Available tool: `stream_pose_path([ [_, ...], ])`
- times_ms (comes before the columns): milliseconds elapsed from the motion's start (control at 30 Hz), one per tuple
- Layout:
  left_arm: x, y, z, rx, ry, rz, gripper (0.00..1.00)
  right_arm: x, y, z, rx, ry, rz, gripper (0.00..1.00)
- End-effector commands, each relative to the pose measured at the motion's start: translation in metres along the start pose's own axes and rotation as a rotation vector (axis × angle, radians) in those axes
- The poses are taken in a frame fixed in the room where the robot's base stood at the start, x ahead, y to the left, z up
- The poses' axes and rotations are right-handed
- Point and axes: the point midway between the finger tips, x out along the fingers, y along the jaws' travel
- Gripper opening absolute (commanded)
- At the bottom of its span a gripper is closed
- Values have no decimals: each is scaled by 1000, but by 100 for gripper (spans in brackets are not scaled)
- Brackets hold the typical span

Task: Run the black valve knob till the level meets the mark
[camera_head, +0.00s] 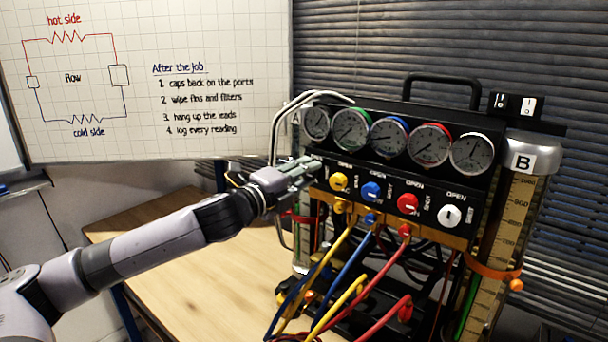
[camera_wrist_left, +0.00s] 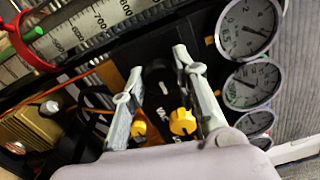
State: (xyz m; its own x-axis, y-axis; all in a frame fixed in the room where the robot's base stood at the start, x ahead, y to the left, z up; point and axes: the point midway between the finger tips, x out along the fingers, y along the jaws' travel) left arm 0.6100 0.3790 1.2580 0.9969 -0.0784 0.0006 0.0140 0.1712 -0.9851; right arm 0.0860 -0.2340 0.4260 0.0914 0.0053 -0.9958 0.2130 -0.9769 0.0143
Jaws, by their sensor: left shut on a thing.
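The black valve knob (camera_wrist_left: 158,78) sits at the left end of the panel's knob row. It shows only partly in the left wrist view, and my gripper hides it in the head view. My left gripper (camera_head: 306,168) is at that end of the panel; in the left wrist view its fingers (camera_wrist_left: 158,66) are closed around the black knob. Cylinder B (camera_head: 508,212) has a printed scale and an orange ring (camera_head: 490,268). Cylinder A stands behind my gripper, mostly hidden. A scaled tube (camera_wrist_left: 85,28) with a red ring (camera_wrist_left: 22,42) shows in the left wrist view. I cannot tell the liquid level.
Yellow (camera_head: 338,181), blue (camera_head: 371,191), red (camera_head: 407,203) and white (camera_head: 451,215) knobs line the panel under several round gauges (camera_head: 389,138). Yellow, blue and red hoses hang in front. The wooden table (camera_head: 200,270) is bare at left. A whiteboard (camera_head: 150,80) stands behind.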

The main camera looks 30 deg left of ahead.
Motion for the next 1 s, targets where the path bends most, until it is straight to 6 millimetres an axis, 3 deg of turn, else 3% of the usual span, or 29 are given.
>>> stream_pose_path([
  [133, 0, 1, 0, 1, 0, 2, 0, 0, 0, 0, 0, 0, 0, 48],
  [167, 0, 1, 0, 1, 0, 2, 30, 0, 0, 0, 0, 0, 0, 48],
  [433, 0, 1, 0, 0, 0, 1, 48, 0, 0, 0, 0, 0, 0, 48],
  [767, -1, 0, 0, -1, -1, 1, 48, 0, 5, 1, -1, -1, 6, 48],
  [1000, -12, 3, 3, 0, -6, 6, 48, 0, 3, 0, -1, 0, 3, 48],
])
